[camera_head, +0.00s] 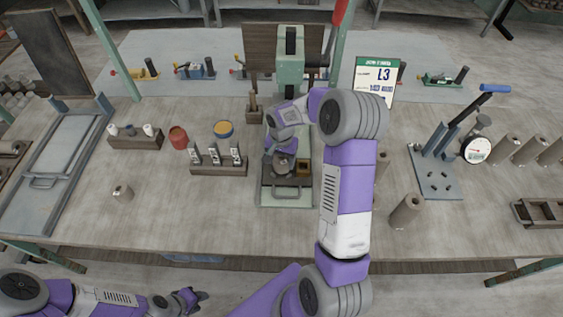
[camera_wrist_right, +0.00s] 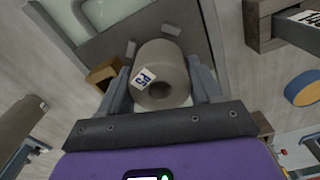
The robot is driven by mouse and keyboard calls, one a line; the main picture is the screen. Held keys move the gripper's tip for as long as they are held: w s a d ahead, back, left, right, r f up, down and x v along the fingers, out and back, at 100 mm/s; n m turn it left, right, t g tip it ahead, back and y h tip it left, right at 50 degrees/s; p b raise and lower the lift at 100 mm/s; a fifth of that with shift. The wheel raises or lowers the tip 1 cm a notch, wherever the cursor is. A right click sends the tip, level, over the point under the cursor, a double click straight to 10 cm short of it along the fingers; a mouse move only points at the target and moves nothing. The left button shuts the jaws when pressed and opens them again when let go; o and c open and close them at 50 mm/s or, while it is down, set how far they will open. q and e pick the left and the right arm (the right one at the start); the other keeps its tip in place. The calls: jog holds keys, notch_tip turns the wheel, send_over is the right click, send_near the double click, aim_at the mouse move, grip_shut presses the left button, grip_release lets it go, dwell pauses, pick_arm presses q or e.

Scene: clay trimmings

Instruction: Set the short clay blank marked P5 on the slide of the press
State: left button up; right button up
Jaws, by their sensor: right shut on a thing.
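The short clay blank marked P5 (camera_wrist_right: 165,66) is a grey-brown hollow cylinder with a white label in the right wrist view. My right gripper (camera_wrist_right: 160,84) is shut on it, one finger on each side. In the head view the blank (camera_head: 282,166) is partly hidden by my right arm. It is over the slide (camera_head: 285,196), a flat plate with a front handle at the foot of the green press (camera_head: 291,68). I cannot tell whether the blank touches the slide. My left gripper (camera_head: 190,299) is low at the left, away from the table top; its fingers are too small to read.
A rack with labelled pieces (camera_head: 218,160) and a red pot (camera_head: 178,138) stand left of the press. The front left table is mostly clear.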

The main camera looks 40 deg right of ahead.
jog(key=shift+f, duration=0.75)
jog(key=shift+r, duration=0.1)
jog(key=o, duration=1.1)
jog(key=shift+f, duration=0.2)
jog(key=shift+c, duration=0.2)
jog(key=shift+r, duration=0.25)
notch_tip(320, 180, up, 12)
jog(key=p, duration=0.1)
